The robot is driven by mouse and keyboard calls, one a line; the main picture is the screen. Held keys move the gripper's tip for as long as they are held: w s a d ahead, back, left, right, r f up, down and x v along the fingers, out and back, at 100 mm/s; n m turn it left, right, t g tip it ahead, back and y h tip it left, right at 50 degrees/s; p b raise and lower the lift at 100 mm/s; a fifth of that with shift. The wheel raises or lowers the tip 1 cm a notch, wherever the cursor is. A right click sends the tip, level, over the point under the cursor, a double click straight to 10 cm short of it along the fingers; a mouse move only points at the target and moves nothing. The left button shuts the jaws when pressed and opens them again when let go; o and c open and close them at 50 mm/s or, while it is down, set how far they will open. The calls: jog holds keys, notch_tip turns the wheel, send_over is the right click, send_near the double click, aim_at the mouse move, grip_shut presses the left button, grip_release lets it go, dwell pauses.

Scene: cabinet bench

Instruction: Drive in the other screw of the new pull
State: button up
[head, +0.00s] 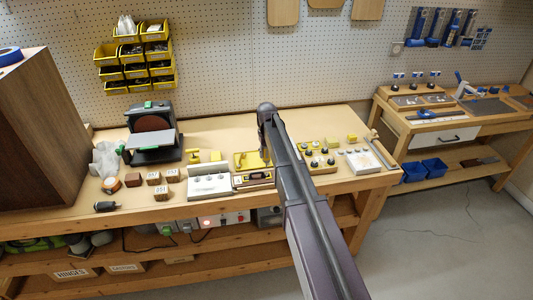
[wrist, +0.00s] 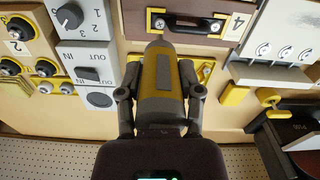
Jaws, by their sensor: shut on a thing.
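My gripper (wrist: 160,95) is shut around the body of a grey and yellow power driver (wrist: 159,75). The driver's nose points at the left end of the dark pull (wrist: 190,27) in the wrist view. The pull lies on a brown wooden front (wrist: 135,20) beside a label reading 4. A light screw head shows at the pull's right end. In the head view the wooden front (head: 252,178) lies near the bench's front edge, and my arm hides the gripper's tips.
A white panel with hooks (head: 208,182) stands beside the front. A switch panel (wrist: 88,50) and a knob board (wrist: 22,65) flank it in the wrist view. A yellow tray (head: 243,159) lies behind it. A sander (head: 152,135) stands at the left.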

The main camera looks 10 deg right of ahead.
aim_at(267, 160)
jog(key=shift+f+b, duration=1.25)
jog(key=shift+f, duration=0.25)
jog(key=shift+s+f+b, duration=0.1)
jog(key=shift+f+b, duration=0.5)
dwell(4.3)
jog(key=shift+r, duration=0.1)
dwell(0.7)
jog(key=shift+r+p, duration=2.9)
jog(key=shift+p, duration=0.15)
